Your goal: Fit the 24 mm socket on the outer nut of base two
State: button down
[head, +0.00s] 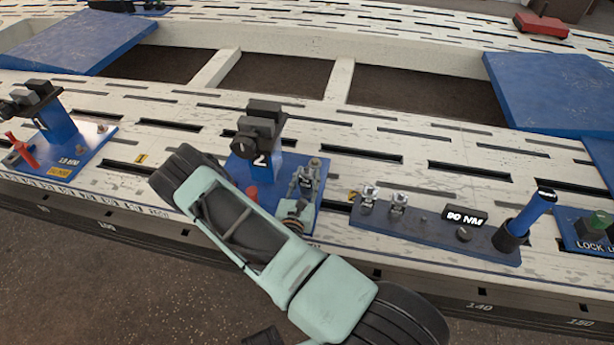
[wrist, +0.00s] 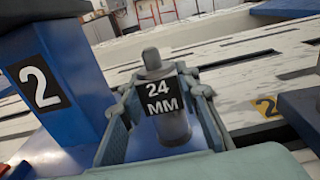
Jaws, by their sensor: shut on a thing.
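My gripper (head: 303,182) is at the right part of base two's blue plate (head: 272,167), low over it. In the wrist view my gripper (wrist: 163,105) is shut on the grey socket (wrist: 172,128), whose black label reads 24 MM. The socket sits between both fingers, with a narrower rounded grey end above the label. Base two's post (head: 262,150) carries a 2 and also shows in the wrist view (wrist: 50,95). A small grey piece (head: 315,163) shows just behind the fingers; I cannot tell if it is a nut. The outer nut is not clearly visible, nor whether the socket touches it.
A dark tray (head: 430,230) at right holds two metal sockets (head: 368,195), a 90 NM display (head: 466,215) and a blue-handled tool (head: 530,215). Base one (head: 75,150) stands at left. A red part (head: 251,193) is on base two, close to my arm.

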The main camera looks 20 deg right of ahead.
aim_at(305, 183)
jog(key=shift+f, duration=0.35)
jog(key=c, duration=1.4)
grip_release()
jog(key=v, duration=0.7)
jog(key=shift+s+a, duration=0.15)
jog(key=shift+s, duration=0.05)
jog(key=shift+r, duration=0.1)
